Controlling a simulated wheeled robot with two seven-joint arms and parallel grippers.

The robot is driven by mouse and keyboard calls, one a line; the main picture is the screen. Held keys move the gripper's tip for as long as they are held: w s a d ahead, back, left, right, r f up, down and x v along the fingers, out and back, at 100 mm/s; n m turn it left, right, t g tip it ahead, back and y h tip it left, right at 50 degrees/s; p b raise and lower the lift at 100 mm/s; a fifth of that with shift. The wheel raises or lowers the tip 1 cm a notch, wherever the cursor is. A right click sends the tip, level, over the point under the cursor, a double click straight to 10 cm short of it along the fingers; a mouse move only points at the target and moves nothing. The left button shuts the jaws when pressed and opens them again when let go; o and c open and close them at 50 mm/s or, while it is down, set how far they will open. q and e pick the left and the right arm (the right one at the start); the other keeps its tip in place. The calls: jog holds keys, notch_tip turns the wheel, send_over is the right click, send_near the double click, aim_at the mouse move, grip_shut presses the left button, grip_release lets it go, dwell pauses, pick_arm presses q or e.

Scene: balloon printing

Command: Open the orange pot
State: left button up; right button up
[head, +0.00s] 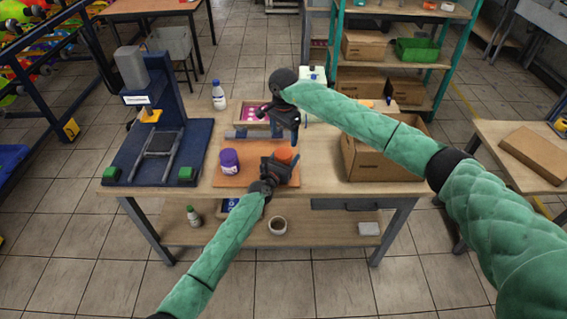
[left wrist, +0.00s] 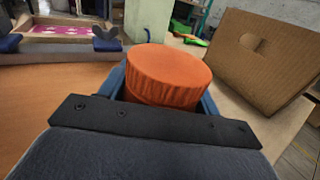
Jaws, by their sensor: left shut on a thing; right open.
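The orange pot (head: 285,154) stands on the orange-brown board at the middle of the table. Its ribbed orange lid (left wrist: 168,75) fills the middle of the left wrist view and sits on the pot. The pot's body is mostly hidden by my gripper. My left gripper (head: 281,164) is shut around the pot, with the lid showing above its fingers. My right gripper (head: 278,112) is open and empty, above the back of the table beyond the pot. A purple pot (head: 229,161) with its lid on stands to the left on the same board (head: 243,180).
A blue press machine (head: 150,110) stands at the table's left. An open cardboard box (head: 375,160) is close on the right, also in the left wrist view (left wrist: 258,62). A wooden tray with pink pieces (head: 262,113) and a white bottle (head: 219,97) are behind.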

aim_at(283, 153)
jog(key=m, duration=1.9)
jog(key=shift+m, duration=0.3)
jog(key=m, duration=1.1)
jog(key=shift+m, duration=0.3)
jog(key=shift+f, duration=4.05)
jog(key=shift+c, duration=0.3)
